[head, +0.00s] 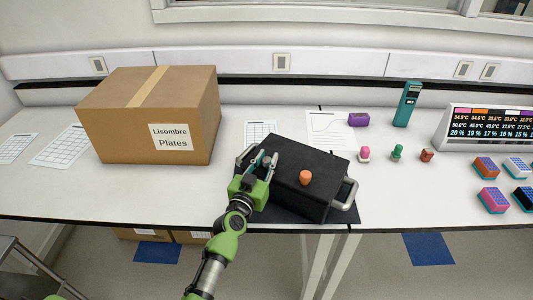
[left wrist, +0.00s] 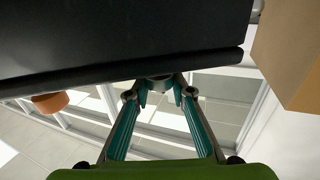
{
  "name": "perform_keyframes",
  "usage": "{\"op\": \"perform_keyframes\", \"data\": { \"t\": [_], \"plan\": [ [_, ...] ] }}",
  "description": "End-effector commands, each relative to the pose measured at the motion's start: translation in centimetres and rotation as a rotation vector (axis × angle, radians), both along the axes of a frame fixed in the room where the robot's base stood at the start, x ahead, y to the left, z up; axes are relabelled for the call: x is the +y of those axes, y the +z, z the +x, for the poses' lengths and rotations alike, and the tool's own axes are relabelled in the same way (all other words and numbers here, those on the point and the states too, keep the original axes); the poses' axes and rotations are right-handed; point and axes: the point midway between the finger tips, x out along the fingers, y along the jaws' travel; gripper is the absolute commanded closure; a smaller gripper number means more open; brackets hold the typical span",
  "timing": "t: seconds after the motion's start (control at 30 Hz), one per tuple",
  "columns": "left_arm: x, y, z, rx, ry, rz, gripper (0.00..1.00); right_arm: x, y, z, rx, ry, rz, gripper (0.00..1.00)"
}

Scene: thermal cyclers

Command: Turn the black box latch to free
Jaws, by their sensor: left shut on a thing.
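The black box (head: 300,163) sits on the bench with an orange knob (head: 305,177) on top and metal handles at its left and right ends. My left gripper (head: 265,161) is at the box's top left part, its teal fingers shut on the small black box latch, which they mostly hide. In the left wrist view, the fingertips (left wrist: 160,92) meet at a small grey metal part by the edge of the box (left wrist: 120,40). The latch's exact angle cannot be told. My right gripper is not in view.
A large cardboard box (head: 150,115) stands to the left. Pink (head: 364,154), green (head: 397,152) and orange-red (head: 427,155) small items, a teal device (head: 407,104) and a display unit (head: 488,127) stand to the right. Several coloured tube racks lie at the far right.

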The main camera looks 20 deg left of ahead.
Motion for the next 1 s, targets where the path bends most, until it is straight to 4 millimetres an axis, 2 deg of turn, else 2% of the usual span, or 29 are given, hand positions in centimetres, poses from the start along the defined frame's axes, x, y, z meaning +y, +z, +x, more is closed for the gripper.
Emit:
{"op": "perform_keyframes", "data": {
  "t": [0.03, 0.2, 0.7, 0.73, 0.8, 1.0],
  "plan": [
    [-0.15, 0.31, -0.02, 0.003, 0.02, -0.005, 1.0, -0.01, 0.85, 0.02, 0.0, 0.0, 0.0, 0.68],
    [-0.11, 0.14, 0.0, 0.002, 0.075, -0.003, 1.0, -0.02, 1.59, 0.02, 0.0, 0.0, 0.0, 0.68],
    [-0.01, -0.11, 0.02, 0.002, 0.1, -0.001, 1.0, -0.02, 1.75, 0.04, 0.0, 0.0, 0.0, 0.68],
    [0.0, -0.11, 0.02, 0.002, 0.1, -0.001, 0.76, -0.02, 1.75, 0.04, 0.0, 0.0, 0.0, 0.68],
    [0.0, -0.11, 0.01, 0.002, 0.099, -0.001, 0.61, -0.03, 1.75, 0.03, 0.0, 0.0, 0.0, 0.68],
    [0.0, -0.09, 0.02, 0.002, 0.099, -0.001, 0.61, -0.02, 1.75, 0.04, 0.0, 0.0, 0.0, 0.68]
  ]
}}
